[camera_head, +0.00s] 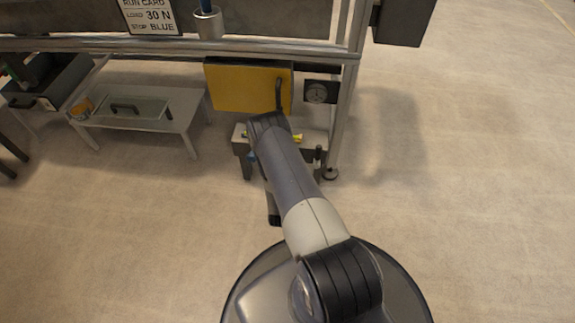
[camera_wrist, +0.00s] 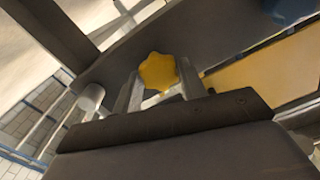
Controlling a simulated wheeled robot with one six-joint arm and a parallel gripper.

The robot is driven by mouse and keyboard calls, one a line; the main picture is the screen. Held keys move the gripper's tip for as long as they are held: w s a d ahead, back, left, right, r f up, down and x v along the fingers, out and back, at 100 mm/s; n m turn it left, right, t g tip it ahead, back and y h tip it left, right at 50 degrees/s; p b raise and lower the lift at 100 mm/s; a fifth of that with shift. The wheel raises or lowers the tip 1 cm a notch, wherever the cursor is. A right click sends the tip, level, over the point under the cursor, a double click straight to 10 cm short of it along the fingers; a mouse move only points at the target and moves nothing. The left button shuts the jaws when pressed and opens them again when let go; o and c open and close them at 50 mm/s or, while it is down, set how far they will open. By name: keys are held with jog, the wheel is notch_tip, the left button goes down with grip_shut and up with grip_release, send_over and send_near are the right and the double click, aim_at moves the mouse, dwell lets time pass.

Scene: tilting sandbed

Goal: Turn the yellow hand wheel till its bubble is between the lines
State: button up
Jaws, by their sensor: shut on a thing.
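In the wrist view, a lobed yellow hand wheel (camera_wrist: 157,69) sits between the two fingers of my gripper (camera_wrist: 160,84). My gripper is shut on this wheel. In the head view my arm covers the gripper and most of the wheel's area. A small bit of yellow (camera_head: 298,138) shows beside my arm on the low grey bench (camera_head: 313,143). The bubble and its lines are not visible in either view.
A low table (camera_head: 178,122) stands left. The floor at right is clear.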

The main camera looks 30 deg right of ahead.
jog(key=m+b, duration=0.1)
jog(key=m, duration=0.8)
jog(key=m+b, duration=0.2)
jog(key=m, duration=0.6)
jog(key=m+b, duration=0.2)
jog(key=m, duration=0.7)
jog(key=shift+d+f+m, duration=0.1)
jog(key=shift+f+m, duration=0.2)
jog(key=shift+f, duration=0.1)
jog(key=o, duration=0.9)
jog(key=shift+o, duration=0.2)
